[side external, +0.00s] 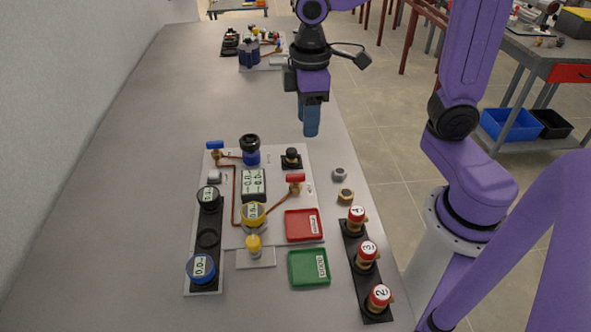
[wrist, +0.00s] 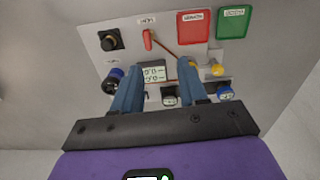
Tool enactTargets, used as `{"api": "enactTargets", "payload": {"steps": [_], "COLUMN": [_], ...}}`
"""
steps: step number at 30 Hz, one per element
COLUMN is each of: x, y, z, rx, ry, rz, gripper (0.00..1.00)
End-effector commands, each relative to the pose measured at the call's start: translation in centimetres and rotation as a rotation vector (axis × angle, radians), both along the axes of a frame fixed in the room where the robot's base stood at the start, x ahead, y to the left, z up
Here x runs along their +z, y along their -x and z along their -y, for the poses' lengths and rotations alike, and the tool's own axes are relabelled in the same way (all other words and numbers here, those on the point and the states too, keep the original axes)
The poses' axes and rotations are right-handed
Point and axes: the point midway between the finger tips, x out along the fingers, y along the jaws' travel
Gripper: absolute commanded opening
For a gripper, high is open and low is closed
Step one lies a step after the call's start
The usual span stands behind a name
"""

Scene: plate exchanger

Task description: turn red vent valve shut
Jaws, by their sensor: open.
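The red vent valve (side external: 295,178) has a red lever handle on a brass body, on the right part of the white panel (side external: 275,168) in the side view. Its red handle (wrist: 148,40) also shows in the wrist view, near the top of the panel, beyond my fingertips. My gripper (side external: 311,118) hangs above the table just behind the panel's far edge, apart from the valve. In the wrist view my gripper's two blue fingers (wrist: 158,88) are spread with nothing held between them. The lever's exact angle is hard to read at this size.
A blue-handled valve (side external: 214,147), a black-topped blue part (side external: 250,150), a black knob (side external: 291,158) and a display (side external: 253,184) sit on the panel. Red (side external: 303,225) and green (side external: 309,267) trays lie nearby. Numbered red-topped parts (side external: 366,254) stand at right.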

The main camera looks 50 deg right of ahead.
Motion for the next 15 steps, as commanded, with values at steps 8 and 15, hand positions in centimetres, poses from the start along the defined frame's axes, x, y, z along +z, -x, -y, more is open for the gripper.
{"api": "enactTargets", "payload": {"steps": [8, 15], "x": [0.3, -1.9], "y": [-3.6, -3.6], "z": [0.7, 0.8], "rx": [-0.055, -0.058], "ry": [0.004, 0.007], "rz": [-0.005, -0.009], "gripper": [0.43, 0.43]}}
